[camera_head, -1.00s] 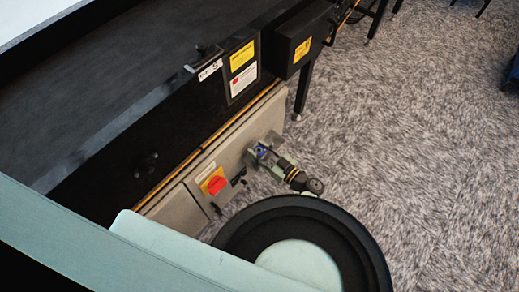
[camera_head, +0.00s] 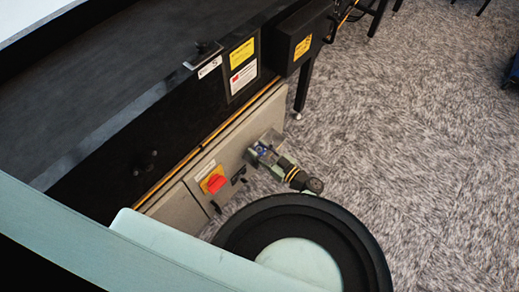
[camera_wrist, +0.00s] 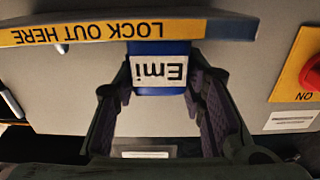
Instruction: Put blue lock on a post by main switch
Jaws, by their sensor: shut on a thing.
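The blue lock (camera_wrist: 160,50) has a white label reading "Emi", upside down in the wrist view. My gripper (camera_wrist: 162,90) is shut on it, a finger on each side. The lock is right at a ledge with a yellow "LOCK OUT HERE" strip (camera_wrist: 90,32); its upper part is hidden, so I cannot tell whether it is on a post. A small metal post end (camera_wrist: 62,47) shows under the strip, left of the lock. The red main switch (camera_head: 215,184) on its yellow plate is left of my gripper (camera_head: 264,152) in the head view; it also shows in the wrist view (camera_wrist: 311,73).
The grey cabinet front (camera_head: 178,212) is under the black conveyor side (camera_head: 110,165). Small black fittings (camera_head: 238,175) sit between switch and gripper. A black box (camera_head: 300,42) and a leg (camera_head: 303,88) stand further along. Carpet (camera_head: 400,150) to the right is clear.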

